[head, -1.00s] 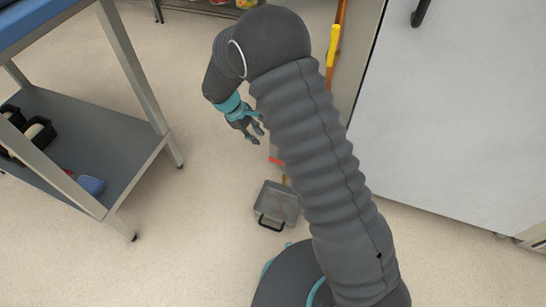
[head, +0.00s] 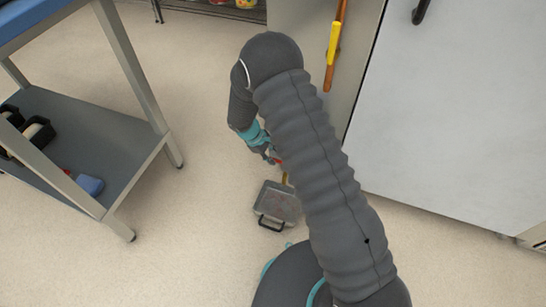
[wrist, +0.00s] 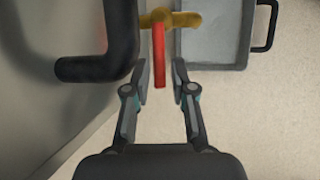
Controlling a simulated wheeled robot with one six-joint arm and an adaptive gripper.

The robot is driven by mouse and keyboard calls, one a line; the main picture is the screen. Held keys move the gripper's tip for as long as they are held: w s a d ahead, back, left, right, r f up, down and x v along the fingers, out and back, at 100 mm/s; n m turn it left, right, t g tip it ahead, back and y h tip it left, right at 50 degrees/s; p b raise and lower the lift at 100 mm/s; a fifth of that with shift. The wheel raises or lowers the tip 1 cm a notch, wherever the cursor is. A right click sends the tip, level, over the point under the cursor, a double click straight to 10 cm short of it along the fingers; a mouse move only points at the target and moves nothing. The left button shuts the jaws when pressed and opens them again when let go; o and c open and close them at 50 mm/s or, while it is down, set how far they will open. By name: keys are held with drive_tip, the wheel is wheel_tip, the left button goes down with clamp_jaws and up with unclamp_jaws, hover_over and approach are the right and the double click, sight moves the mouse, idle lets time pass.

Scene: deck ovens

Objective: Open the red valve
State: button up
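The red valve's lever (wrist: 159,58) shows in the wrist view as a flat red bar hanging down the picture from a brass body (wrist: 185,19). In the head view, a small part of the red lever (head: 279,161) shows beside my gripper (head: 270,154). In the wrist view, my gripper (wrist: 165,80) is open, with one finger to each side of the lever's free end. The lever appears between the fingertips, nearer the left one; I see no clear contact and cannot judge the depth. In the head view, my arm hides part of the valve.
A thick black bent pipe or handle (wrist: 100,68) lies just left of the left finger. A grey pan (head: 269,208) with a black handle sits on the floor below the valve. A blue-topped table with a grey shelf (head: 118,150) stands left. A white panel (head: 455,100) is at right.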

drive_tip(key=shift+d+f, duration=0.2)
drive_tip(key=shift+f, duration=0.1)
clamp_jaws()
